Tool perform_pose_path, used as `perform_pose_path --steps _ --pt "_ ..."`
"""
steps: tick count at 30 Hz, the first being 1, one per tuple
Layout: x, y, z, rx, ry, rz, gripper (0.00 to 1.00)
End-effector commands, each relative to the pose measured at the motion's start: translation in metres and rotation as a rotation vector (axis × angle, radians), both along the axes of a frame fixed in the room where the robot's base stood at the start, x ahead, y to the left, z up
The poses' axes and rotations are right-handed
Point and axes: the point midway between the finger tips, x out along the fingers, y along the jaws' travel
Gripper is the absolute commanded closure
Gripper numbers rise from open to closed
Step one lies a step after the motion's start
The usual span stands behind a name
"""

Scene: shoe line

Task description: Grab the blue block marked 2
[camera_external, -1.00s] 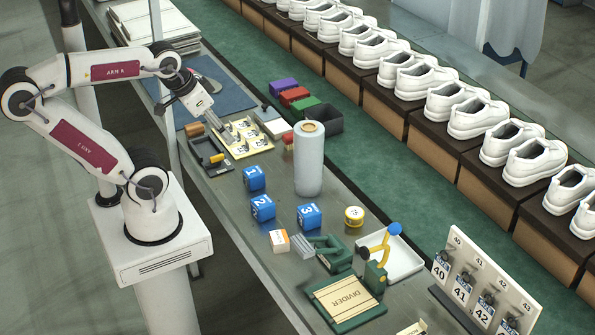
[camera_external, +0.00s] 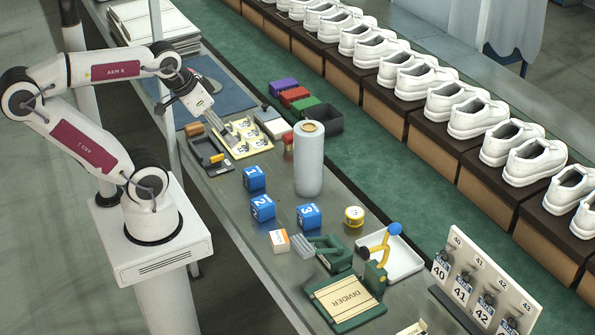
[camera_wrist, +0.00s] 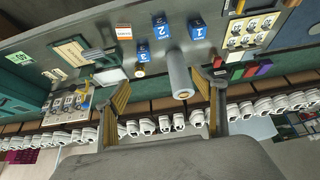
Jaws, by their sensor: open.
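The blue block marked 2 (camera_external: 262,208) sits on the grey table, between the blue block marked 1 (camera_external: 254,178) and the blue block marked 3 (camera_external: 309,216). In the wrist view block 2 (camera_wrist: 160,27) is near the top, with block 1 (camera_wrist: 197,31) to its right and block 3 (camera_wrist: 147,42) below left. My gripper (camera_external: 217,124) is above the far part of the table by the cream tray, well apart from the blocks. In the wrist view its two fingers (camera_wrist: 168,100) are spread wide with nothing held between them.
The cream tray (camera_external: 262,146) lies below my gripper. White shoes (camera_external: 455,108) line the conveyor.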

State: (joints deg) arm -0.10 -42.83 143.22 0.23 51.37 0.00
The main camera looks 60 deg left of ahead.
Motion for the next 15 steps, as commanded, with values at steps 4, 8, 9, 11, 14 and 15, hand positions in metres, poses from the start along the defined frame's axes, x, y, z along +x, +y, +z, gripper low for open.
perform_pose_path --steps 4,8,9,11,14,15 --pt "0.009 0.009 0.000 0.028 -0.007 0.009 0.31" --pt "0.025 0.027 0.000 0.084 -0.020 0.020 0.31" --pt "0.031 0.034 0.000 0.106 -0.026 0.023 0.31" --pt "0.042 0.046 0.000 0.144 -0.035 0.026 0.31" --pt "0.061 0.068 -0.001 0.211 -0.049 0.026 0.31" --pt "0.068 0.076 -0.001 0.238 -0.054 0.022 0.31"
